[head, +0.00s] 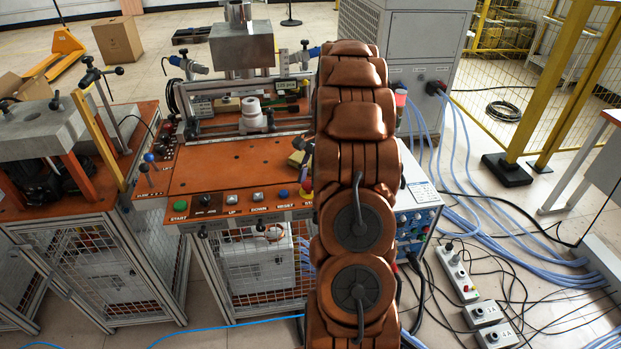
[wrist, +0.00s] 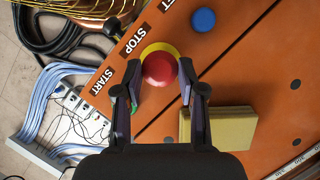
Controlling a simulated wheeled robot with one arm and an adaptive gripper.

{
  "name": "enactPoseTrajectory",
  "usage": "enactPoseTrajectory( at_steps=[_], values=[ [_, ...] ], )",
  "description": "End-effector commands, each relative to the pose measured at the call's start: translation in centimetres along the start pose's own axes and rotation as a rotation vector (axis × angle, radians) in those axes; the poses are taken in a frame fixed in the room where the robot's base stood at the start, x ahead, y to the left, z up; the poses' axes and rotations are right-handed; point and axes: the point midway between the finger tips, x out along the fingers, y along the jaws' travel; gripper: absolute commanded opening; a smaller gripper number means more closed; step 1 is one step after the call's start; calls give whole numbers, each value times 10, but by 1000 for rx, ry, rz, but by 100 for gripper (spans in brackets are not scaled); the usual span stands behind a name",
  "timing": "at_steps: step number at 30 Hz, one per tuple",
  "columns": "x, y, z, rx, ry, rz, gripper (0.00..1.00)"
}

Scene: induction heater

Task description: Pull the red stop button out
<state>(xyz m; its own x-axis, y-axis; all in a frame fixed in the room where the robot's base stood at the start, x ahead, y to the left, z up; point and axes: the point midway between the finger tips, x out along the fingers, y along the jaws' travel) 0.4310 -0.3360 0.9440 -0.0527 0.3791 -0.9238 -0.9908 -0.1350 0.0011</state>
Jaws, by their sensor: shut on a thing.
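The red stop button (wrist: 159,68) is a round red cap on a yellow ring, beside the STOP label on the orange panel, in the wrist view. My gripper (wrist: 160,76) has one finger on each side of the cap and is shut on it. The cap shows between the fingertips. How far the button stands out of the panel cannot be told from this angle. In the head view my copper-coloured arm covers most of this corner, and the gripper (head: 306,183) shows only in part beside the arm, at the panel's front right.
A blue button (wrist: 204,19) lies close by on the panel. A yellow block (wrist: 218,128) sits beside the right finger. The orange table (head: 225,172) carries a row of front buttons, including a green one (head: 180,206). Cables and power strips (head: 455,272) lie on the floor at right.

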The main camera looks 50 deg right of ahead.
Motion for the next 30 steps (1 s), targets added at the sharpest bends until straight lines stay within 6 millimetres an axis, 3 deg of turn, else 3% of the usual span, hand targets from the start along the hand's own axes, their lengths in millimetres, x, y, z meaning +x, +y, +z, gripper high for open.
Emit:
enactPoseTrajectory(
  at_steps=[12, 13, 15, 20, 30],
  values=[
    [-11, 0, 5, 0, -1, -2, 0],
    [-11, 0, 5, 0, -1, -2, 43],
    [-11, 0, 5, 0, 0, -2, 50],
    [-11, 0, 4, 0, -1, -1, 65],
    [-12, 0, 4, 0, 0, -1, 65]
  ],
)
